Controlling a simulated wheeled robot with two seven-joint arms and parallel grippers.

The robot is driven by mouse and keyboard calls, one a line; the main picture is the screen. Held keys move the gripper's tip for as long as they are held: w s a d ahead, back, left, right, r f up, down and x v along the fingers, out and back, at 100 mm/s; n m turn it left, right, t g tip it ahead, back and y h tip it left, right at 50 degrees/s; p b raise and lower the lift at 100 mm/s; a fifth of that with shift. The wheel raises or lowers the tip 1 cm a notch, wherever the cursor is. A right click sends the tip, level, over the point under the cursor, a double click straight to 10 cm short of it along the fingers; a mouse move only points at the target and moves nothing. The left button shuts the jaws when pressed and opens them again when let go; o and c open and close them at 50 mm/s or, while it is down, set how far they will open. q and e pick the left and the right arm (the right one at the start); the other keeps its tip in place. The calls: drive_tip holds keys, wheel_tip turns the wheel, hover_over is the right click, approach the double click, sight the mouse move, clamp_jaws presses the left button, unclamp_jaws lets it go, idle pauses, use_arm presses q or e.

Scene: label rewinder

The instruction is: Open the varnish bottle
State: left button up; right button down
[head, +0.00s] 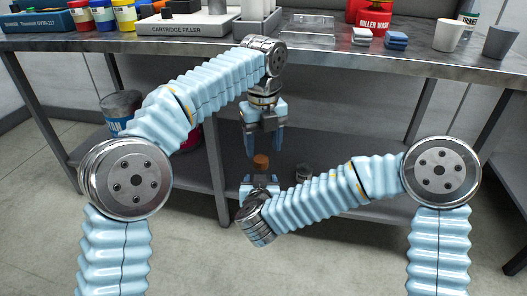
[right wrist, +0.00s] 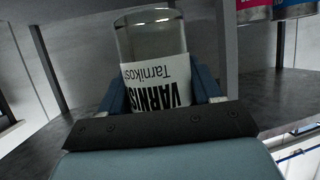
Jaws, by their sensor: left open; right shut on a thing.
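The varnish bottle (right wrist: 150,60) is clear glass with a white label, and its lettering is upside down in the right wrist view. My right gripper (right wrist: 165,100) is shut on it, with blue fingers on both sides. In the head view, my right gripper (head: 260,181) is below the table edge, and a brown cap (head: 261,161) shows just above it. The glass body is hardly visible there. My left gripper (head: 264,148) is open and empty, pointing down directly above the cap, with a small gap between them. The bottle's cap end is hidden in the right wrist view.
The metal table (head: 345,52) carries a cartridge filler (head: 180,24), paint pots, a red container (head: 372,14) and two cups at the right.

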sight(261, 159)
use_arm(q)
drive_tip(key=r+m, duration=0.2)
drive_tip(key=r, duration=0.2)
drive_tip(key=shift+a+r, duration=0.1)
drive_tip(key=shift+a, duration=0.1)
drive_tip(key=shift+a+f, duration=0.1)
drive_tip(key=shift+f, duration=3.7)
